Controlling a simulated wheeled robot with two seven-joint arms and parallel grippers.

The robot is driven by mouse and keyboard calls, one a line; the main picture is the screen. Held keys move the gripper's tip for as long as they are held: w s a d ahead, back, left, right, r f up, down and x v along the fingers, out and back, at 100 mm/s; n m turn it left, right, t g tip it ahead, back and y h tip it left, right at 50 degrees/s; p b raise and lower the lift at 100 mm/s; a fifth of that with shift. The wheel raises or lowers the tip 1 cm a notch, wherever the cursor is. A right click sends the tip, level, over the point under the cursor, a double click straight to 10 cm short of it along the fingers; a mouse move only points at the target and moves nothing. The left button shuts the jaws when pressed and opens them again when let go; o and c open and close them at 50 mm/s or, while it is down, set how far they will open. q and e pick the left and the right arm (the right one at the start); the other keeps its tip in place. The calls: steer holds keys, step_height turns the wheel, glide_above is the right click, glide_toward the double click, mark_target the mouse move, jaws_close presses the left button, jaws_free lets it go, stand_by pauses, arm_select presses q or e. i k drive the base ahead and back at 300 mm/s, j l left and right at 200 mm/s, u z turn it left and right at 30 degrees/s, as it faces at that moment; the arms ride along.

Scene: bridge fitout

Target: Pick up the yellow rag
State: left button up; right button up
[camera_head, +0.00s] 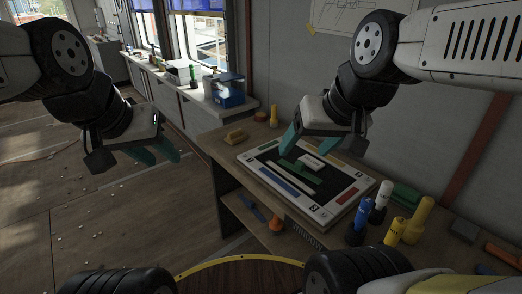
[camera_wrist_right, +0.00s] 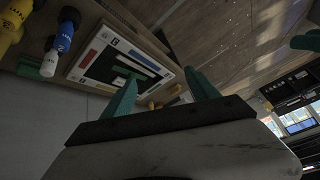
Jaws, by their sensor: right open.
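A small folded yellow-tan cloth, which looks like the yellow rag (camera_head: 236,136), lies on the wooden bench near its far left edge, left of the framed board. My right gripper (camera_head: 322,142) is open and empty above the framed board, to the right of the rag and apart from it. In the right wrist view its two teal fingers (camera_wrist_right: 160,95) stand wide apart with nothing between them. Small yellow shapes show beyond them, but I cannot tell which is the rag. My left gripper (camera_head: 160,155) hangs over the floor left of the bench, fingers apart and empty.
The framed board (camera_head: 335,210) with coloured strips fills the middle of the bench. A yellow bottle (camera_head: 274,116) stands behind the rag. An orange item (camera_head: 276,222) sits on the lower shelf.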

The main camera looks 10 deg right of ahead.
mark_target(237, 135)
steer(key=i+j+z, duration=0.15)
steer(key=z, duration=0.55)
steer(key=i+j+z, duration=0.15)
steer(key=j, duration=0.15)
steer(key=i+j+z, duration=0.1)
steer(key=j, duration=0.2)
steer(key=i+j+z, duration=0.15)
steer(key=j, duration=0.15)
steer(key=i+j+z, duration=0.15)
steer(key=j, duration=0.4)
steer(key=i+j, duration=0.1)
steer(key=j, duration=0.15)
